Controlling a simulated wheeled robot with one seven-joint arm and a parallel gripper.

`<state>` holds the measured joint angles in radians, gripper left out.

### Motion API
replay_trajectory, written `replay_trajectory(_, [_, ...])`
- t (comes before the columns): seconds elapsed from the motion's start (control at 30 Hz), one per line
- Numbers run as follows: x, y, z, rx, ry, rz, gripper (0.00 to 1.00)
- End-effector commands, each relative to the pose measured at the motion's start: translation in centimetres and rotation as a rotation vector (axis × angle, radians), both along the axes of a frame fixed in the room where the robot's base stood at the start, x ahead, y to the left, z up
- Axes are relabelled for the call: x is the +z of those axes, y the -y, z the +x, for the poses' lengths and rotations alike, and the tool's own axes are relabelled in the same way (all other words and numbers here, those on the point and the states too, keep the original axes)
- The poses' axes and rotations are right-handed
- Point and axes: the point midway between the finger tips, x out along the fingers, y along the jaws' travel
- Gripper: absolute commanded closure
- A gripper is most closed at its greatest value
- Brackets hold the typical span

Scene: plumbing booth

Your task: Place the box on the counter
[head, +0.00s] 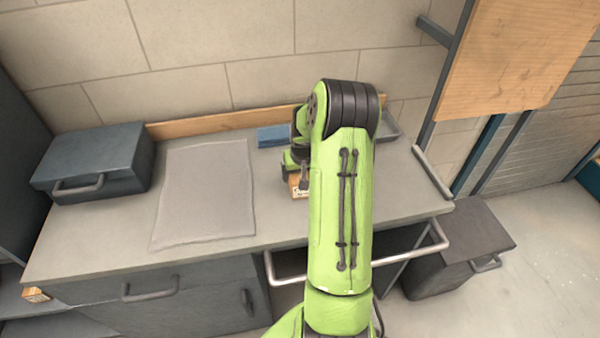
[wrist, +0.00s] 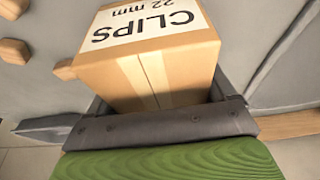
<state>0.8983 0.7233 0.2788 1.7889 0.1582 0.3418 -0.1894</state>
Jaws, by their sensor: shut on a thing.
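A small cardboard box (wrist: 150,70) with a white label reading "CLIPS 22 mm" fills the middle of the wrist view. My gripper (wrist: 165,105) is shut on it, with dark jaws at its sides. In the head view, a small part of the box (head: 297,188) shows beside my green arm, over the grey counter (head: 120,240). My gripper (head: 302,183) is mostly hidden there by the arm. I cannot tell whether the box touches the counter.
A dark toolbox (head: 95,165) stands at the counter's left end, beside a light grey mat (head: 205,190). A blue block (head: 272,136) lies near the back edge, and a grey tray (head: 388,128) is behind my arm. A metal rail (head: 430,240) runs along the front.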

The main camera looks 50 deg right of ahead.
Motion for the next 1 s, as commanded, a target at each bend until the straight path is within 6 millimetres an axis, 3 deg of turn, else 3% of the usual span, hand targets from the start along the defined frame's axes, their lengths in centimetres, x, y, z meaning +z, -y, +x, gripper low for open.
replay_trajectory(0.07, [-0.3,0.0,0.0,0.000,0.001,-0.001,0.58])
replay_trajectory(0.1, [-0.4,0.0,0.0,0.000,-0.001,0.001,0.14])
replay_trajectory(0.2, [-0.3,0.0,0.0,0.000,-0.001,0.001,0.00])
replay_trajectory(0.5, [0.5,0.0,0.0,0.000,0.001,-0.001,0.00])
replay_trajectory(0.8, [7.9,-1.2,-1.9,-0.001,0.003,-0.005,0.00])
replay_trajectory(1.0, [11.1,-1.8,-2.8,-0.002,0.000,-0.002,0.00])
